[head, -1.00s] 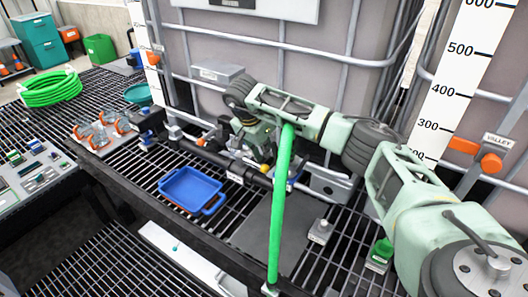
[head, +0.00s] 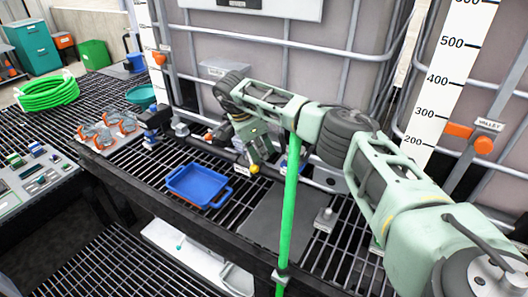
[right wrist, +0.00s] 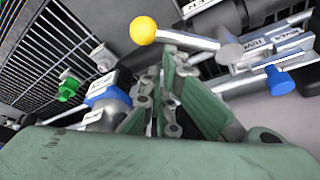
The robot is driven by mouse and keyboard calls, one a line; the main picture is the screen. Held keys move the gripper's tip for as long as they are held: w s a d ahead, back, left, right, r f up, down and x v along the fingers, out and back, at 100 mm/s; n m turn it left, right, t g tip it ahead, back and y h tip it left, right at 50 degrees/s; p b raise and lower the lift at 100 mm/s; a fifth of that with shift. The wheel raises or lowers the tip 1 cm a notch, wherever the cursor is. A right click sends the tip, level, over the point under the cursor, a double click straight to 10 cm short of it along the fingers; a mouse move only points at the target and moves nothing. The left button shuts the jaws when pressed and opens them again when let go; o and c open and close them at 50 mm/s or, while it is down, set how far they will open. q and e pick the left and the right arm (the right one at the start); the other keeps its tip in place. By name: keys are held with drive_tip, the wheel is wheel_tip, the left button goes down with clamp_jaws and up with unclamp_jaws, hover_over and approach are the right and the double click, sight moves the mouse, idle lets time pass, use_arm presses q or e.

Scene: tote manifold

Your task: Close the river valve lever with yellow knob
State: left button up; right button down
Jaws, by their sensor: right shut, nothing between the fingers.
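The yellow knob (right wrist: 143,30) sits on the end of a pale lever rod (right wrist: 188,40) in the right wrist view. The rod runs right to a grey round pivot (right wrist: 229,47) at the pipework. In the head view the yellow knob (head: 254,169) shows small beside the fingertips of my right gripper (head: 262,158). In the right wrist view my right gripper (right wrist: 170,72) is shut and empty, just below the knob and rod. Whether it touches them I cannot tell. My left gripper is not in view.
A blue tray (head: 198,186) lies on the grating at left. A blue handle (right wrist: 278,82) and labelled pipes lie right of the lever. Large tanks (head: 330,60) stand behind.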

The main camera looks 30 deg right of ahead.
sight(253, 163)
drive_tip(key=shift+w+a, duration=0.15)
drive_tip(key=shift+a, duration=1)
drive_tip(key=shift+w+a, duration=0.15)
drive_tip(key=shift+a, duration=0.95)
drive_tip(key=shift+w+a+b, duration=0.3)
drive_tip(key=shift+a+b, duration=0.1)
drive_tip(key=shift+a, duration=0.15)
